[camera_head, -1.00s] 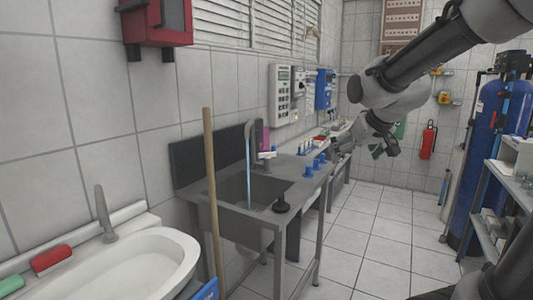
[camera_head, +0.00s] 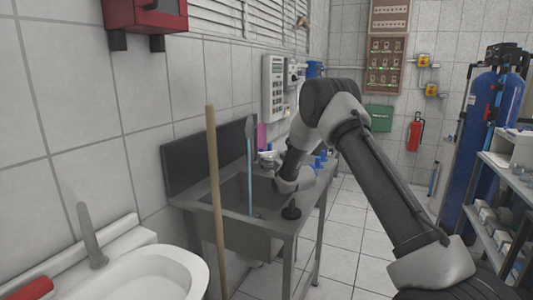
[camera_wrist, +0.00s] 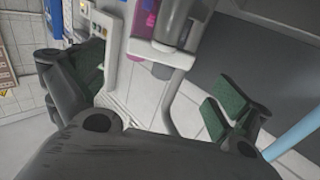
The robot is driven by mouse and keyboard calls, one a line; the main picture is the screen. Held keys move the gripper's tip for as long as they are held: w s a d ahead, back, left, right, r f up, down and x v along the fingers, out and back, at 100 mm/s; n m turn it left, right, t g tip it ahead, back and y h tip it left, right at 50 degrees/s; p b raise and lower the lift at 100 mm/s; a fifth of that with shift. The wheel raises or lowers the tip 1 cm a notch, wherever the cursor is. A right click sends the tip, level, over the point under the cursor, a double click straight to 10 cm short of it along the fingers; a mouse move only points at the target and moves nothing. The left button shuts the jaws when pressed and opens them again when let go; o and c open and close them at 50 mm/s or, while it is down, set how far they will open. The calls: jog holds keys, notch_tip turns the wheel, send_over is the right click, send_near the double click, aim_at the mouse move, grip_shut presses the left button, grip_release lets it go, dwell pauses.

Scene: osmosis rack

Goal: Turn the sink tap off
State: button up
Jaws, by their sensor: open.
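The grey sink tap (camera_head: 252,126) stands at the back of the sink (camera_head: 232,196) in the head view, with a pale blue water stream (camera_head: 249,178) running down into the basin. In the wrist view the tap's grey body (camera_wrist: 182,22) and pale lever (camera_wrist: 160,53) show at the top, and the stream (camera_wrist: 298,136) is at the right edge. My gripper (camera_wrist: 155,95) is open and empty, its green-padded fingers wide apart. The lever lies ahead of the gap between the fingers, with no contact visible. In the head view my wrist is over the sink's right side and mostly hides the gripper.
A wooden pole (camera_head: 216,200) stands in front of the sink. A black plunger-like object (camera_head: 291,211) and blue items (camera_head: 318,161) sit along its right rim. A white basin (camera_head: 150,283) is at the lower left. A pink object (camera_wrist: 139,20) is behind the tap.

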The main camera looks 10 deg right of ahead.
aim_at(268, 153)
jog(key=x, duration=0.7)
jog(key=shift+w, duration=0.1)
jog(key=shift+r, duration=0.1)
jog(key=c, duration=0.9)
